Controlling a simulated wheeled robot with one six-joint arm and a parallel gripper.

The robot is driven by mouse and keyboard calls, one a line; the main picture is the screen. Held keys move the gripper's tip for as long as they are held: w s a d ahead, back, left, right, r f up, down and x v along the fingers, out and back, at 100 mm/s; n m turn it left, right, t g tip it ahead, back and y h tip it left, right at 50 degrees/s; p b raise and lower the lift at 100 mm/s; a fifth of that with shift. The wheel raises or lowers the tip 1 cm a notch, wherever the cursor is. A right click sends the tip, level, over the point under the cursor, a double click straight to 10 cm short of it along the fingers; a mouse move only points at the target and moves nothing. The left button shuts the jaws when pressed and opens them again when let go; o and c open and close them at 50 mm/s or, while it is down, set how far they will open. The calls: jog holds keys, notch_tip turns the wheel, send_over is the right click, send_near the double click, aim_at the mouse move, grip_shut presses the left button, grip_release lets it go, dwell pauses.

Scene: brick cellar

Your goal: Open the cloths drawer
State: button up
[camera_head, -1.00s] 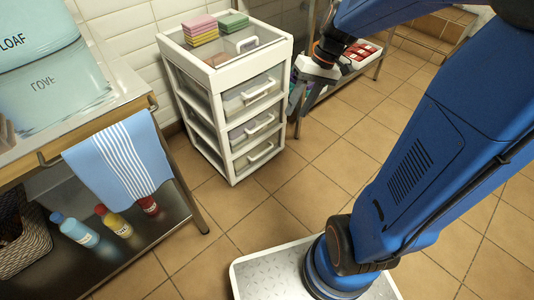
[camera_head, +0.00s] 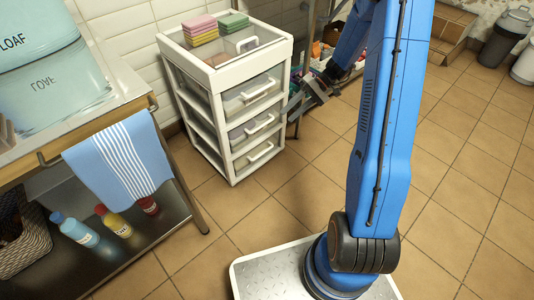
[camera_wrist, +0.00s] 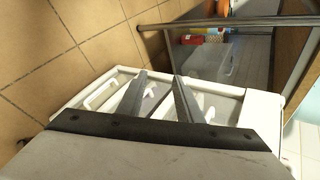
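A white drawer unit (camera_head: 222,102) with clear panels stands against the tiled wall in the head view. Its front has three stacked drawers: top (camera_head: 249,96), middle (camera_head: 250,129) and bottom (camera_head: 252,158), each with a white handle. All look closed. I cannot tell which one holds cloths. My gripper (camera_head: 292,104) is just right of the unit's front, around top-to-middle drawer height. In the wrist view the fingers (camera_wrist: 159,77) are open and empty. The middle handle (camera_wrist: 150,90) shows between them, apparently further off; contact cannot be seen.
Pink-yellow and green sponges (camera_head: 233,20) lie on the unit's top. At left, a counter with a blue-striped towel (camera_head: 118,155) stands close by, bottles (camera_head: 75,231) on its lower shelf. A shelf with coloured items is behind my gripper. The tiled floor before the drawers is clear.

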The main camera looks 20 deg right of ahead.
jog(key=w+d+f+m+t+y, duration=0.1)
jog(key=w+d+f+t+y, duration=0.15)
jog(key=f, duration=0.85)
jog(key=w+d+f+m+t+y, duration=0.15)
jog(key=d+f, duration=0.25)
jog(key=f, duration=0.8)
jog(key=w+d+f+m+t+y, duration=0.1)
jog(key=w+d+f+m+t, duration=0.15)
jog(key=f, duration=0.85)
jog(key=x, duration=1.6)
jog(key=shift+a, duration=0.3)
grip_shut()
